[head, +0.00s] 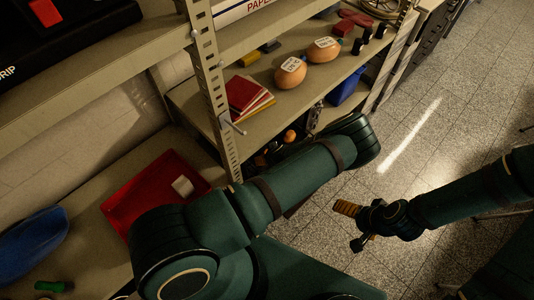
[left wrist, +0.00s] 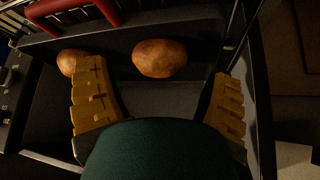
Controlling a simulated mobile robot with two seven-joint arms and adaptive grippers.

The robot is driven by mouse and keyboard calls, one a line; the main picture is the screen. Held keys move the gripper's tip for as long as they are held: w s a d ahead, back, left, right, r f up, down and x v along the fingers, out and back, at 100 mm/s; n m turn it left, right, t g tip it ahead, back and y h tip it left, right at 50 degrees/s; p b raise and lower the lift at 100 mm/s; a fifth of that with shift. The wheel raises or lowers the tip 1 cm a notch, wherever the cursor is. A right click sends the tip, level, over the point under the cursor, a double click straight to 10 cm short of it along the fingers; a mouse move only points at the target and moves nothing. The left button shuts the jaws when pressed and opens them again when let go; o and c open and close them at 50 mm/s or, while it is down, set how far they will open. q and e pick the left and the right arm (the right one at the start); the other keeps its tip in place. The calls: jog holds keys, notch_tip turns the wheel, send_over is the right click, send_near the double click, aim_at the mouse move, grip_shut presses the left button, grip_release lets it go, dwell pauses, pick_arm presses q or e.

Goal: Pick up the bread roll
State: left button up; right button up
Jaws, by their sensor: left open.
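In the left wrist view, a brown, rounded bread roll (left wrist: 160,58) lies in a dark container (left wrist: 160,98), ahead of my left gripper (left wrist: 162,108). The gripper's yellow fingers are spread wide and empty, with the roll beyond and between them, apart from both. A second brown roll-like thing (left wrist: 71,61) is partly hidden behind the left finger. In the head view my left arm covers the left gripper; small orange-brown shapes (head: 290,136) show beyond the arm, below the shelf. My right gripper (head: 352,226) hangs over the floor, its opening unclear.
The container's right wall (left wrist: 260,95) is close to the right finger. Two labelled round brown things (head: 290,76) stand on the shelf by books (head: 246,96). A red tray (head: 140,190) lies left of my arm; the floor is open at right.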

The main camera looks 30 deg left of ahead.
pick_arm(q)
jog(key=shift+b+x, duration=0.45)
jog(key=shift+x, duration=2.05)
jog(key=shift+w+a+r, duration=0.15)
jog(key=shift+a, duration=0.05)
jog(key=c, duration=0.9)
